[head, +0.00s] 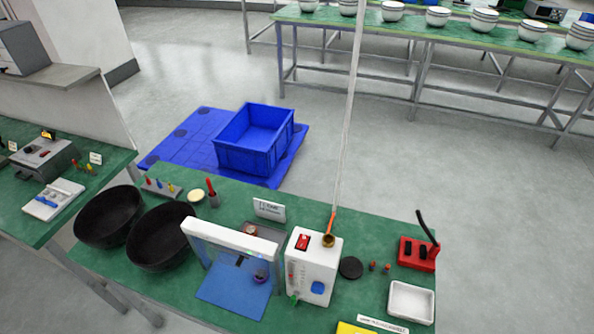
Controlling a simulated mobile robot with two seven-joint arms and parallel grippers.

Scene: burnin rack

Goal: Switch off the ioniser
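No unit here carries a readable ioniser label. A white box-shaped unit (313,266) stands upright on the green bench at the bottom middle. It has a red rocker switch (303,242) near its top left and a blue part (318,287) on its front. I cannot tell which way the switch is set. A brass-coloured fitting (328,240) sits on its top, with an orange piece and a long pale tube rising from there. A white frame (218,236) stands just left of it over a blue mat (232,291). Neither gripper is in view.
Two black bowls (108,215) (163,235) stand at the bench's left. A red holder (417,254) and a white tray (410,302) are at its right. A blue crate (247,158) sits on blue floor mats behind. Another bench (470,48) with several bowls is at the back.

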